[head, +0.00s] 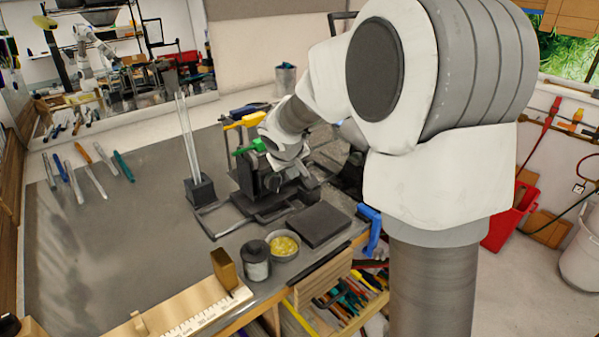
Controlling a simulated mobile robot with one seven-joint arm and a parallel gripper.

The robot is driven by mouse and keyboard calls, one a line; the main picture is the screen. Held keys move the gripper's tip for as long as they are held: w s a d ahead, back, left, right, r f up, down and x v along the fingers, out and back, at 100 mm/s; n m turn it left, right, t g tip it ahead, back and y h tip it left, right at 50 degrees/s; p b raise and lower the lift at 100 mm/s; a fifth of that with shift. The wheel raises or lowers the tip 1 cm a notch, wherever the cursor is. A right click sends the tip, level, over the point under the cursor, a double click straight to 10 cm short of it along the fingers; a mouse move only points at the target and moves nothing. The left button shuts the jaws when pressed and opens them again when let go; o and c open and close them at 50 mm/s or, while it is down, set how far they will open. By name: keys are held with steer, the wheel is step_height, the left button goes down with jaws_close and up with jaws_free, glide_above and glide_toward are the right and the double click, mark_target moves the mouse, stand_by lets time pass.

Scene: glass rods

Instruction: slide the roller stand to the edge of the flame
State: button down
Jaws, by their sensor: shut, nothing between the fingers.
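My gripper (272,184) is at the end of the white arm, low over the dark metal apparatus on the grey bench. It is shut with nothing held; its fingertips are hard to make out against the dark parts. A low dark stand (258,208) sits directly under and beside my gripper. It looks like the roller stand, but its rollers cannot be made out. I cannot tell whether the gripper touches it. A torch with yellow (245,121) and green (250,147) parts is just behind the gripper, partly hidden by the arm. No flame is visible.
Clear glass rods stand upright in a black block (200,191) left of the gripper. The bench's left side is mostly clear, with several tools at back left.

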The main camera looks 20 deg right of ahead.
steer(key=r+n, duration=0.1)
glide_toward(305, 191)
steer(key=shift+g+h, duration=0.3)
steer(key=w+f, duration=0.2)
steer(key=w, duration=0.1)
steer(key=w+f, duration=0.1)
steer(key=w, duration=0.1)
steer(key=shift+w+d+f+p, duration=0.1)
steer(key=shift+d+f+p, duration=0.15)
steer(key=shift+d+p, duration=0.1)
steer(key=shift+d, duration=0.1)
steer(key=shift+w+d, duration=0.4)
steer(key=shift+d, duration=0.4)
